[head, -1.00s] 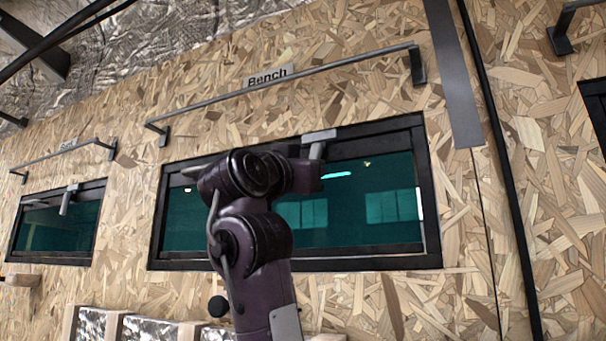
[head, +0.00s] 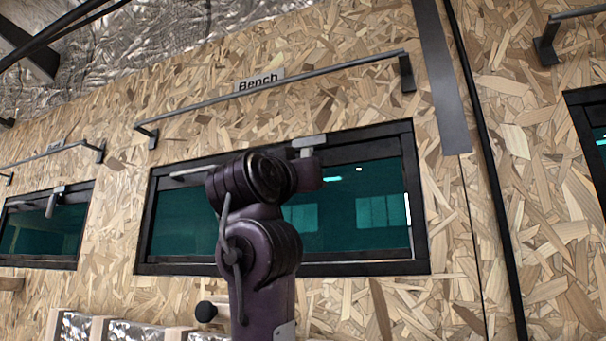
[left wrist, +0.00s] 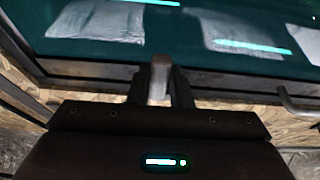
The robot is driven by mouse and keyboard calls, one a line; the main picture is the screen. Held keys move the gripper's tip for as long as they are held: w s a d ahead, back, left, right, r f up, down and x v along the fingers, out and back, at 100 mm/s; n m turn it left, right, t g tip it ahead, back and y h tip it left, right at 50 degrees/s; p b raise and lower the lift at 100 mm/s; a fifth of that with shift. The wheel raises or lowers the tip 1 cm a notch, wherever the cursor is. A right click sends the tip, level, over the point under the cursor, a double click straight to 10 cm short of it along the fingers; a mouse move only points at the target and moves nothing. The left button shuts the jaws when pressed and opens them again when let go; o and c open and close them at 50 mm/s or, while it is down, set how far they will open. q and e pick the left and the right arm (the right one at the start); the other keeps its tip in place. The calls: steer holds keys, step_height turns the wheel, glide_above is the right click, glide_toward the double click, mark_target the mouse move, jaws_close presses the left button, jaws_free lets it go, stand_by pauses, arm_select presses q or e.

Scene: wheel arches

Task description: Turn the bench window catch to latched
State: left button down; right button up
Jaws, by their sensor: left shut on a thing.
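The bench window (head: 345,262) is a dark-framed, teal-glazed window under the "Bench" label (head: 259,82). Its catch (head: 309,141) has a pale grey plate on the top frame and a short lever hanging roughly downward, its lower end hidden by my arm. My left gripper is at the catch. In the head view its fingers are hidden behind my purple wrist. In the left wrist view, my left gripper (left wrist: 160,88) is shut on the catch's pale lever, which shows between the fingers (left wrist: 158,77). My right gripper is not in view.
A grey rail (head: 280,82) runs above the window. A second window (head: 40,262) with its own catch (head: 55,200) is at the left. A dark-framed window edge (head: 590,97) shows at the right. Wooden-edged padded pieces (head: 130,331) stand below. The chipboard wall is otherwise mostly clear.

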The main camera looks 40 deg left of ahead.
arm_select(q)
steer(key=c, duration=1.3)
jaws_free()
steer(key=b+v, duration=0.3)
steer(key=v, duration=0.4)
steer(key=shift+s+d+f, duration=0.15)
steer(key=shift+s, duration=0.2)
